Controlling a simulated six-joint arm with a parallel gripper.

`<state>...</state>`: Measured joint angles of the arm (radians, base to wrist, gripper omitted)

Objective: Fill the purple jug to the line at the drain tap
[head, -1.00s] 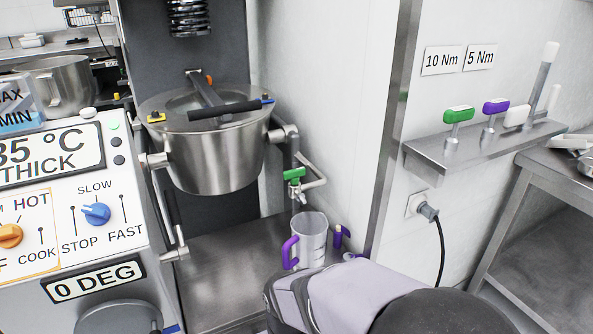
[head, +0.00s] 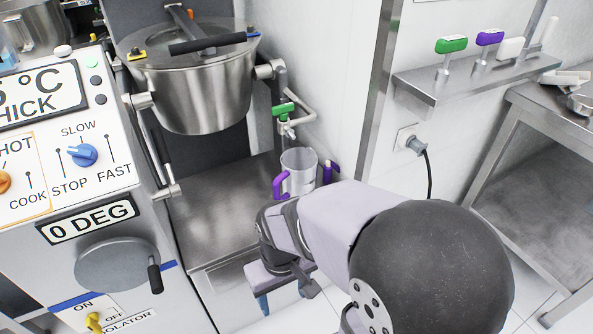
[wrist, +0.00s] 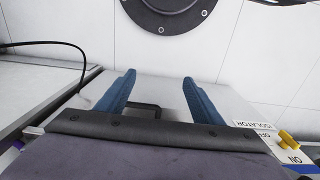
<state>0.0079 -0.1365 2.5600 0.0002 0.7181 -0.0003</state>
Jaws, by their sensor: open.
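The clear jug (head: 301,170) with its purple handle (head: 279,187) stands upright on the steel ledge, handle to the left. It is below the drain tap (head: 287,126), which has a green handle (head: 283,110), under the steel bowl's right side. No liquid stream is visible, and I cannot make out the fill line or a level. My gripper (head: 284,296) is in front of and below the ledge, apart from the jug, pointing down. In the wrist view its blue fingers (wrist: 158,82) are spread and empty.
The lidded bowl (head: 190,88) hangs above the steel ledge (head: 215,225), which is clear left of the jug. A small purple-topped item (head: 331,172) stands right of the jug, close to my arm. A wall shelf (head: 470,78) holds green, purple and white handled tools.

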